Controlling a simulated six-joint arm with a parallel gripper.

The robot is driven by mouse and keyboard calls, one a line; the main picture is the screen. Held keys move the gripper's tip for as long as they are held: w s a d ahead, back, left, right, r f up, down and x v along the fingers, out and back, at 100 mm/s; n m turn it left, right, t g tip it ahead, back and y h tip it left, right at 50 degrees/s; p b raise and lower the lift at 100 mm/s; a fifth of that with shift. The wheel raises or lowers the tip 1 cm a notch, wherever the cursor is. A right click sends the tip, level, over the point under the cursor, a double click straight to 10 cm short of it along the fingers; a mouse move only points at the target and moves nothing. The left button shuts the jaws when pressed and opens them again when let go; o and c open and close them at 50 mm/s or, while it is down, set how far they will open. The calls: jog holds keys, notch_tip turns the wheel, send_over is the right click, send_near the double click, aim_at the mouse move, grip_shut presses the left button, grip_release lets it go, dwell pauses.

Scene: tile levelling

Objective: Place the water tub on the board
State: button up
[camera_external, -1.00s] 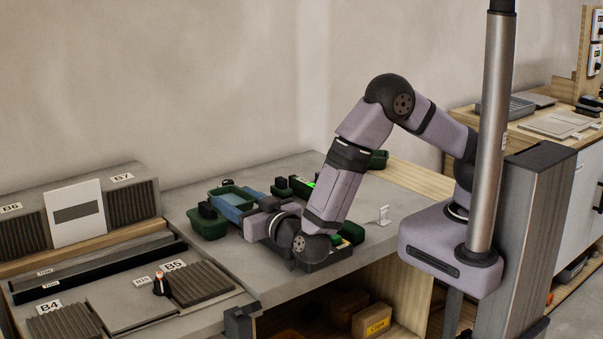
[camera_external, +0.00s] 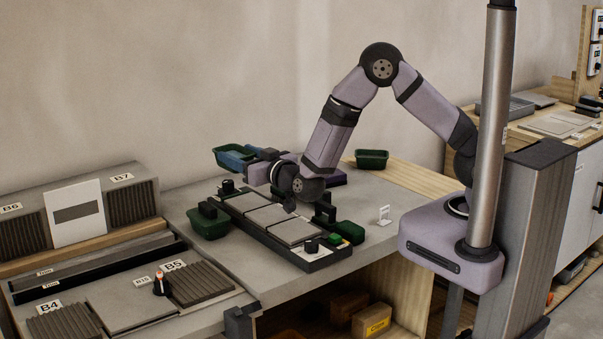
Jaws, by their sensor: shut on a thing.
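My gripper (camera_external: 232,161) is shut on a dark green tub (camera_external: 229,149) and holds it up in front of the wall, behind the board's left end. The tub looks roughly upright. Its contents cannot be made out. The board (camera_external: 318,262) is a long dark tray with several grey tiles (camera_external: 267,215) in a row and black knobs at its ends. It lies diagonally on the grey worktop (camera_external: 215,262), below and in front of my gripper.
Another green tub (camera_external: 208,224) stands left of the board, with a black block at it. A third green tub (camera_external: 372,159) stands at the back right. A dark green object (camera_external: 349,232) lies right of the board. A small white stand (camera_external: 384,215) is farther right.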

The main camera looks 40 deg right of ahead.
jog(key=w+d, duration=0.6)
jog(key=d, duration=0.7)
jog(key=s+d+f+y, duration=0.1)
jog(key=s+d, duration=0.1)
jog(key=d, duration=0.4)
jog(key=s+d+f+n+y+p, duration=0.1)
jog(key=s+d, duration=0.1)
jog(key=d, duration=0.5)
jog(key=s+d+f+n+y+p, duration=0.1)
jog(key=s+d+f, duration=0.1)
jog(key=d, duration=0.4)
jog(key=shift+d+g, duration=0.3)
jog(key=shift+d, duration=0.1)
jog(key=s+d+n+y, duration=0.1)
jog(key=s+d, duration=0.2)
jog(key=s, duration=0.7)
jog(key=s+d+r+n+y+p, duration=0.1)
jog(key=s+d, duration=0.2)
jog(key=s, duration=0.7)
jog(key=shift+d+r+g+y+p, duration=0.2)
jog(key=shift+g+y+p, duration=0.1)
jog(key=shift+g+y, duration=0.1)
jog(key=shift+w+f+p, duration=0.1)
jog(key=shift+f+p, duration=0.2)
jog(key=shift+f, duration=2.85)
jog(key=shift+f, duration=0.1)
jog(key=shift+f, duration=1.8)
